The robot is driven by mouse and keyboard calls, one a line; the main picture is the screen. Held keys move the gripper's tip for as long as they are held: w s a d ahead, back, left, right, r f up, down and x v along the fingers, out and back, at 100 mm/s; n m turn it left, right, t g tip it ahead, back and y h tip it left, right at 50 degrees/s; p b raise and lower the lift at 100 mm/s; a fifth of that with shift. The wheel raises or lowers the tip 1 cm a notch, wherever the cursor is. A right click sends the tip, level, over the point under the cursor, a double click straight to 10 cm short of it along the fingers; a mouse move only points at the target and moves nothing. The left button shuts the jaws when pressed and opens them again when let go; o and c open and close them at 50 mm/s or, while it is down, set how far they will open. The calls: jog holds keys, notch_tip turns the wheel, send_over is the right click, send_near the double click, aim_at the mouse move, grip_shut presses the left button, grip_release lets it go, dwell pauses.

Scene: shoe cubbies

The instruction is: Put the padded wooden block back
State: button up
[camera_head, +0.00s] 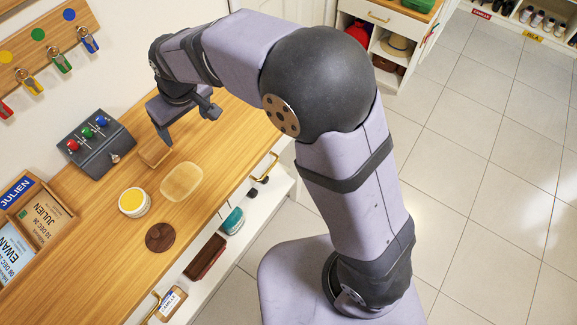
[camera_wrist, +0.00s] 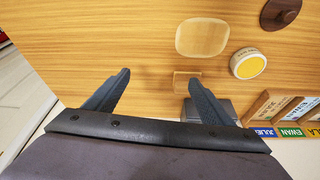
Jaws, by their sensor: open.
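A small light wooden block (camera_head: 154,152), likely the padded wooden block, sits on the wooden counter (camera_head: 100,270) beside the dark panel. It also shows in the wrist view (camera_wrist: 187,80), close to the right fingertip; I cannot tell whether they touch, and its padding is not clear. My gripper (camera_head: 188,124) is open and points down over the counter. In the wrist view my gripper (camera_wrist: 158,79) has nothing held between its two dark fingers.
A pale rounded wooden tray (camera_head: 181,182), a yellow-topped tin (camera_head: 134,202) and a dark brown disc (camera_head: 160,237) lie nearby on the counter. A dark panel with coloured knobs (camera_head: 95,143) stands near the wall. The shelf below holds a brown brush (camera_head: 206,257).

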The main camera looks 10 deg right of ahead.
jog(key=s+d+f+m+h, duration=0.1)
jog(key=s+d+m, duration=0.1)
jog(key=d, duration=1.1)
jog(key=s+d+f+m+g+h, duration=0.1)
jog(key=s+d+f+m+g, duration=0.2)
jog(key=s+d, duration=1.3)
jog(key=shift+d+f+m, duration=0.35)
jog(key=shift+f+m, duration=0.6)
jog(key=shift+m, duration=0.25)
notch_tip(320, 180, up, 3)
jog(key=p, duration=0.3)
